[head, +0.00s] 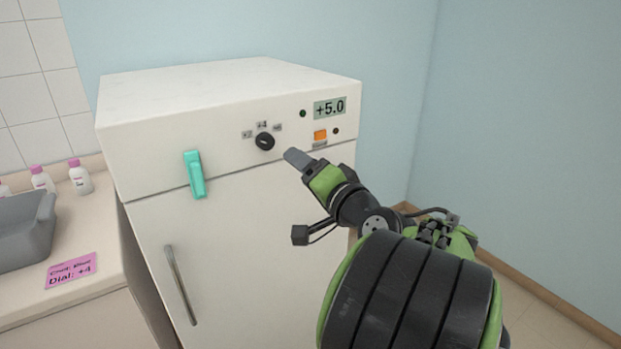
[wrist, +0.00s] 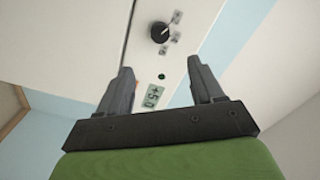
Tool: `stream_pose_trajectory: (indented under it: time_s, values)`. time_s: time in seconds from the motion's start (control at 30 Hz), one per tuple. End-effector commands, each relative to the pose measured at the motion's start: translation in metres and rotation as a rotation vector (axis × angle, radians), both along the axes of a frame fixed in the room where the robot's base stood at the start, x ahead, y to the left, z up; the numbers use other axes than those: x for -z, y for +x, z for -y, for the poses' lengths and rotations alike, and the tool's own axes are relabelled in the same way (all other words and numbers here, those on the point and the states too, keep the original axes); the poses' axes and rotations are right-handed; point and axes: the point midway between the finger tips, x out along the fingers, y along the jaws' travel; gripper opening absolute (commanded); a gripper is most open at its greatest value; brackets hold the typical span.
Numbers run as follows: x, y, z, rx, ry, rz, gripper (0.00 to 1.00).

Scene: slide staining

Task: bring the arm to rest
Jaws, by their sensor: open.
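My arm reaches up from the lower right in the head view. My gripper (head: 296,157) is in front of the white fridge's control panel, just right of and below the black dial (head: 264,142). In the wrist view my gripper (wrist: 160,85) has its two grey fingers spread apart with nothing between them. The dial (wrist: 160,32) lies beyond the fingertips there, and the fingers do not touch it. The display (head: 329,107) reads +5.0.
The white fridge (head: 225,85) has a teal latch (head: 196,174) and a metal door handle (head: 180,284). An orange button (head: 320,135) sits under the display. At left, a counter holds a grey basin (head: 25,232), bottles (head: 79,177) and a pink note (head: 71,270). Walls stand behind and right.

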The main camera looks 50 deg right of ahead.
Motion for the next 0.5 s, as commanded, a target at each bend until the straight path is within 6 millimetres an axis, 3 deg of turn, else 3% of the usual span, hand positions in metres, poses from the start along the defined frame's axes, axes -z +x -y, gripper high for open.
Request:
stream_pose_trajectory:
  time_s: [0.13, 0.5]
  values:
    - [0.001, -0.017, -0.005, 0.001, 0.000, 0.000, 0.66]
    - [0.000, -0.019, -0.006, 0.000, 0.000, -0.001, 0.66]
